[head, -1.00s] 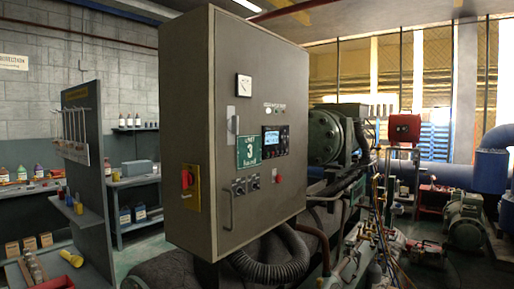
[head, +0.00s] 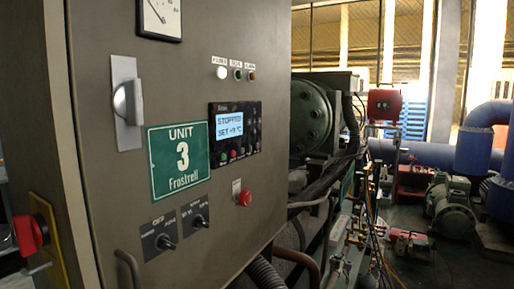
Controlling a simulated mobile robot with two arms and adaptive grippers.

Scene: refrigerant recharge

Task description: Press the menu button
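A grey control cabinet (head: 170,90) fills the left half of the head view. Its front carries a black controller panel (head: 235,133) with a lit blue display (head: 230,124) reading "STOPPED" and "SET" with a temperature. Small buttons sit below and to the right of the display; a green one and a red one show, but their labels are too small to read, so I cannot tell which is the menu button. Neither of my grippers is in view.
The cabinet front also has a green "UNIT 3" sign (head: 178,160), a grey handle (head: 127,103), a red push button (head: 244,197) and two black rotary switches (head: 166,242). A red-and-yellow switch (head: 29,235) is on its left side. Machinery and pipes (head: 480,150) stand at right.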

